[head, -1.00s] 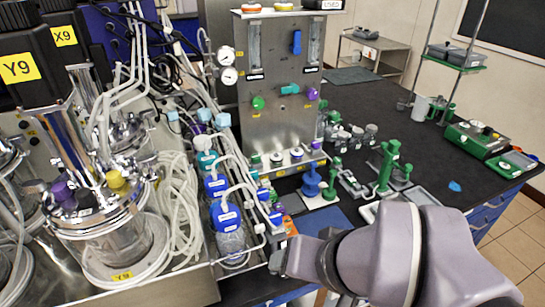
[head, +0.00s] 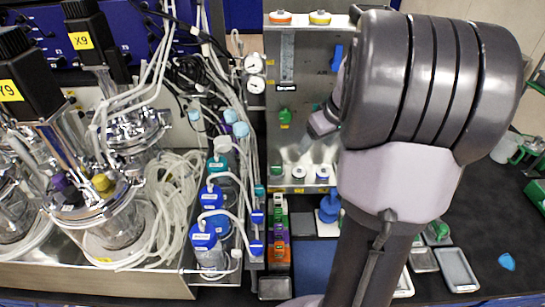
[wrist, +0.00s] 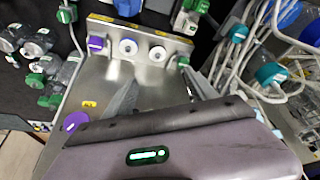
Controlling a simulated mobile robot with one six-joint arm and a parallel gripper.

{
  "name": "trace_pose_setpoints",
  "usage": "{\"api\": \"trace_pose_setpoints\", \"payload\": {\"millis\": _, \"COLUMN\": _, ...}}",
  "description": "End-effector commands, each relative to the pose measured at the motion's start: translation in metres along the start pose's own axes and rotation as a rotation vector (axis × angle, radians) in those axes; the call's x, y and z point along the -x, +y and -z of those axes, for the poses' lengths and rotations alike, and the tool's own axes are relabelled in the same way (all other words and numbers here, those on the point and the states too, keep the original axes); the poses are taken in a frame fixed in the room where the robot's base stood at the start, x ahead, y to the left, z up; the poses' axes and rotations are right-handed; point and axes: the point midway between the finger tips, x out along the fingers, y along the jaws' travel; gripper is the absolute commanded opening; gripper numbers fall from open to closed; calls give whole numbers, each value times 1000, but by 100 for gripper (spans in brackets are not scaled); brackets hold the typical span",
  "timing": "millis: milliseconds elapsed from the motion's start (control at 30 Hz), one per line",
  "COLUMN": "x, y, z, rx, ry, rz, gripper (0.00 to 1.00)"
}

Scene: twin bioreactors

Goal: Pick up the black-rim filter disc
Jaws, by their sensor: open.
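Small white-faced discs lie in a row on the metal ledge at the foot of the steel panel. In the head view one disc (head: 298,172) and its right neighbour (head: 322,172) show. I cannot tell for certain which is the black-rim filter disc. My gripper (wrist: 160,78) is open and empty, its grey fingers spread in front of the panel, apart from the discs. In the head view my arm hides much of it.
The steel panel (head: 288,100) carries green and purple knobs. An orange-rim disc (head: 280,17) and a yellow-rim disc (head: 319,17) lie on its top. Blue-capped bottles (head: 205,238) and looping tubes crowd the left. Grey trays (head: 457,270) lie on the black bench at right.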

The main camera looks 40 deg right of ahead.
Motion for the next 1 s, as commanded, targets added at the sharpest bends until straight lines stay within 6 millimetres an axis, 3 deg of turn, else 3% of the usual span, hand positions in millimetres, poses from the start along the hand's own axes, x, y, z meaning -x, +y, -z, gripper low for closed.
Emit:
{"api": "trace_pose_setpoints", "payload": {"millis": 200, "x": -69, "y": -2, "z": -3, "rx": 1, "ry": -4, "rz": 4, "gripper": 66}}
{"api": "trace_pose_setpoints", "payload": {"millis": 333, "x": -100, "y": -1, "z": -3, "rx": 0, "ry": -3, "rz": 2, "gripper": 66}}
{"api": "trace_pose_setpoints", "payload": {"millis": 567, "x": -123, "y": 0, "z": -2, "rx": 0, "ry": -2, "rz": 1, "gripper": 66}}
{"api": "trace_pose_setpoints", "payload": {"millis": 800, "x": -167, "y": 5, "z": -4, "rx": 0, "ry": -3, "rz": 2, "gripper": 66}}
{"api": "trace_pose_setpoints", "payload": {"millis": 1000, "x": -167, "y": 5, "z": -2, "rx": -1, "ry": -1, "rz": 0, "gripper": 66}}
